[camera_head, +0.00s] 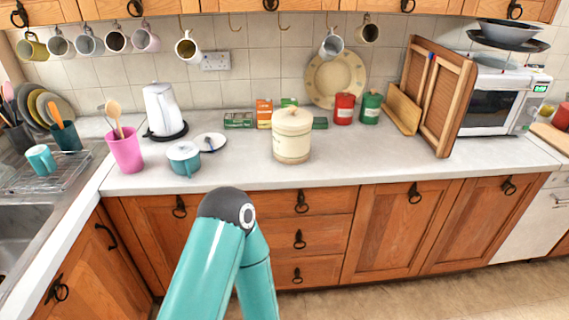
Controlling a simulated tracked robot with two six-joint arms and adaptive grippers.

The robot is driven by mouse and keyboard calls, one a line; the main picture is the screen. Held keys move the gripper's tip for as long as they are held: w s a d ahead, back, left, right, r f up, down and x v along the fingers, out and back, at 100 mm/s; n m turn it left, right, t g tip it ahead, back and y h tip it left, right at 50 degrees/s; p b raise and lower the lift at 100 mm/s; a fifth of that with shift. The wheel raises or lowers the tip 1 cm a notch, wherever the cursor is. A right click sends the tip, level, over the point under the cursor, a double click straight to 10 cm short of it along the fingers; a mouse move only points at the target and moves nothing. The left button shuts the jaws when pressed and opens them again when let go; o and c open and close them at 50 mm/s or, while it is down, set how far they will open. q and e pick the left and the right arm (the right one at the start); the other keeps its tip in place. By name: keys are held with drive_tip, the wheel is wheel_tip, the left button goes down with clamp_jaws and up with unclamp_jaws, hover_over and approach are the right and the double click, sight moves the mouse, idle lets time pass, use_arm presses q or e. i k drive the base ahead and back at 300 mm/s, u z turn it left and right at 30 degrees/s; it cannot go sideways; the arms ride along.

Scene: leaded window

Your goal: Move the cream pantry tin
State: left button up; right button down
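The cream pantry tin (292,137) stands upright on the grey worktop, near the middle of the counter, with its knobbed lid on. Nothing touches it from the front. A teal arm of mine rises from the bottom of the view, with its dark joint in front of the drawers, below and left of the tin. No gripper shows in the head view, so neither gripper's state can be seen.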

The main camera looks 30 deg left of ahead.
sight(289, 147)
drive_tip(key=z, duration=1.6)
drive_tip(key=i, duration=0.1)
drive_tip(key=u, duration=3.2)
drive_tip(key=i, duration=0.3)
drive_tip(key=u, duration=0.2)
drive_tip(key=i, duration=0.7)
drive_tip(key=z, duration=0.2)
drive_tip(key=k, duration=0.9)
drive_tip(key=u, duration=0.2)
drive_tip(key=i, duration=0.9)
drive_tip(key=z, duration=0.1)
